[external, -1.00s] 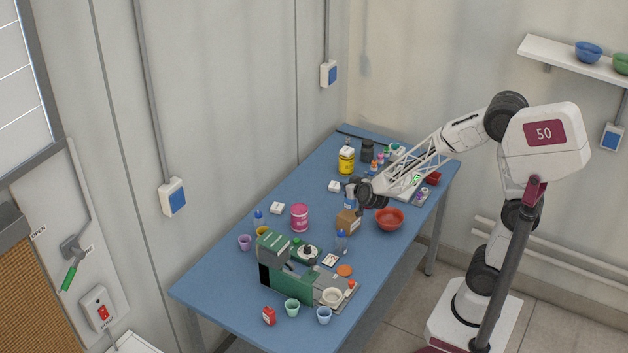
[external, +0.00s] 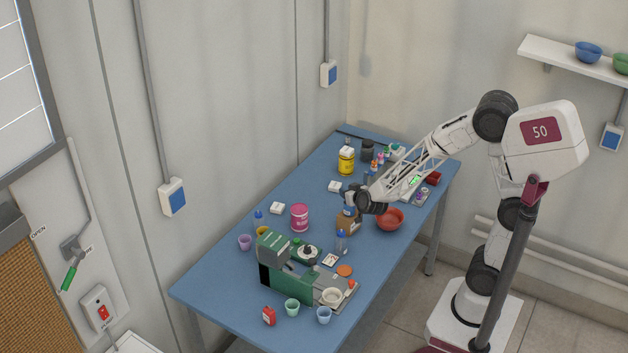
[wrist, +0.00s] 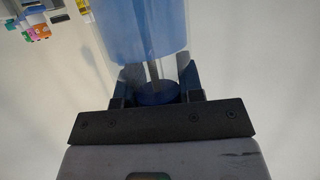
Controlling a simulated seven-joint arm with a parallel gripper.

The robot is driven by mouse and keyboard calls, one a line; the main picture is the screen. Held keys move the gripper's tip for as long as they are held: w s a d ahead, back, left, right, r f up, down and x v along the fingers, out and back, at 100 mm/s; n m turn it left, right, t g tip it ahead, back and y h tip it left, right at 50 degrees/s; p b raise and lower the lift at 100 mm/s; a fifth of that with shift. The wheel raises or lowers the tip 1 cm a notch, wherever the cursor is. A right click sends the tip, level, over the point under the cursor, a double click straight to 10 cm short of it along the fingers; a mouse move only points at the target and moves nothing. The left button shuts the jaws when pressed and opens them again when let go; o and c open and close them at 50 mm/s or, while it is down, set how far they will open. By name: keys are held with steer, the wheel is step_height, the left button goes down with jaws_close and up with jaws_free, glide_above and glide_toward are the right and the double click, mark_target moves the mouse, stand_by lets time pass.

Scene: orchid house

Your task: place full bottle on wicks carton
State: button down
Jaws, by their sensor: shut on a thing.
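The full bottle (wrist: 145,30), clear with blue liquid and a dark blue cap, fills the top of the wrist view. My gripper (wrist: 157,85) is shut on it around the cap end. In the external view my gripper (external: 356,201) is over the middle of the table, and the bottle (external: 349,211) shows just below it. The brown wicks carton (external: 347,226) is directly under or behind the bottle. I cannot tell whether the bottle touches the carton's top.
A red bowl (external: 390,219) stands close to the right of the carton. Another bottle (external: 341,241) stands just in front, and a pink tub (external: 299,217) to the left. A green machine (external: 285,268) takes up the near part of the blue table (external: 215,290).

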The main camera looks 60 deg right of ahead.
steer(key=shift+f, duration=0.1)
steer(key=c, duration=0.8)
jaws_free()
steer(key=shift+o, duration=0.2)
steer(key=v, duration=1.2)
steer(key=shift+r, duration=0.25)
